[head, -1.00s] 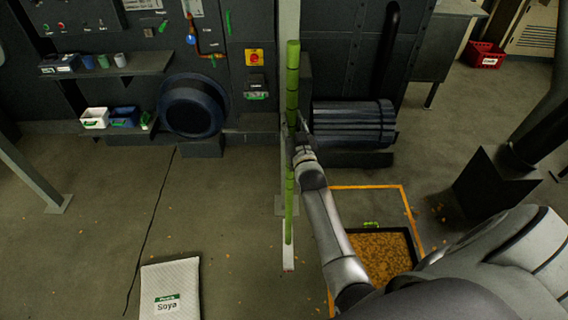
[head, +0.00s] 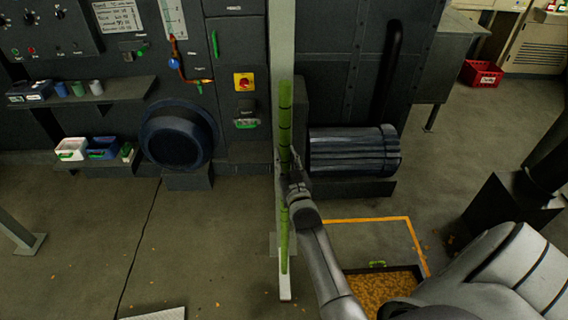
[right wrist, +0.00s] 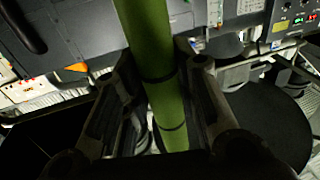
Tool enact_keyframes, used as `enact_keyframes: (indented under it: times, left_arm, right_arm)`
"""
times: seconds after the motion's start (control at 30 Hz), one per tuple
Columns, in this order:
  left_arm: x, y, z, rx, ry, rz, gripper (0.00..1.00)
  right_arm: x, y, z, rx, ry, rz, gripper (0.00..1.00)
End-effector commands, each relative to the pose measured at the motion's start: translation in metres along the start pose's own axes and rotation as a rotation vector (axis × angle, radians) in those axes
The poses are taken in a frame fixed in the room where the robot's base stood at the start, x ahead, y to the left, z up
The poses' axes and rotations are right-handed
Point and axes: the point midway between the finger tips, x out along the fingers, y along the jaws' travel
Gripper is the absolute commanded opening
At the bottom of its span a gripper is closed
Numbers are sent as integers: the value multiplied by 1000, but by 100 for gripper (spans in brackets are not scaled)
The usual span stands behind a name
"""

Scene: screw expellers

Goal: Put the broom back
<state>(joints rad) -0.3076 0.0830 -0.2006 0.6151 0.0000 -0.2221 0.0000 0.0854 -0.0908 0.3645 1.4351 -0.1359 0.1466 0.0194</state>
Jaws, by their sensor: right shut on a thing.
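The broom's green, bamboo-like handle (head: 285,112) stands nearly upright in the head view, in front of a grey post. A pale piece (head: 285,288) shows at its lower end. I cannot tell whether that end touches the floor. My right gripper (head: 292,160) is shut on the handle around its middle. The right wrist view shows the handle (right wrist: 150,45) running between the two fingers (right wrist: 165,105). My left gripper is not in view.
A grey post (head: 281,50) rises right behind the handle. A dark ribbed cylinder (head: 353,150) is to its right. A tray of yellow-brown grains (head: 385,285) lies inside an orange floor outline (head: 368,220). Shelves with small bins (head: 100,150) line the left wall. The floor at left is mostly clear.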

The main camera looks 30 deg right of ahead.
Motion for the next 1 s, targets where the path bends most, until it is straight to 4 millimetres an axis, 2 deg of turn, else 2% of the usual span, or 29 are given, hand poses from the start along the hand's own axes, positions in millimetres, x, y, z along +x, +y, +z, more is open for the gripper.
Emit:
enact_keyframes:
  times: [0.03, 0.13, 0.4, 0.57, 0.6, 0.73, 1.0]
  left_arm:
    - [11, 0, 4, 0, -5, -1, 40]
    - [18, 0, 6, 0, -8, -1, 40]
    - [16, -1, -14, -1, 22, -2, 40]
    - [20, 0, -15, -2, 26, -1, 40]
    - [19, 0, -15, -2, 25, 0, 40]
    - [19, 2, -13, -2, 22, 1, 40]
    - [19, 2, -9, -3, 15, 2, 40]
  right_arm:
    - [-3, 0, 13, 1, 0, 1, 4]
    - [-7, 0, 22, 1, 1, 2, 4]
    - [-8, 0, 20, 1, 2, 2, 4]
    - [-8, 0, 25, 1, 2, 2, 4]
    - [-9, 0, 27, 1, -3, 2, 31]
    - [-9, 0, 26, 1, -4, 2, 48]
    - [-9, 0, 26, 1, -4, 2, 49]
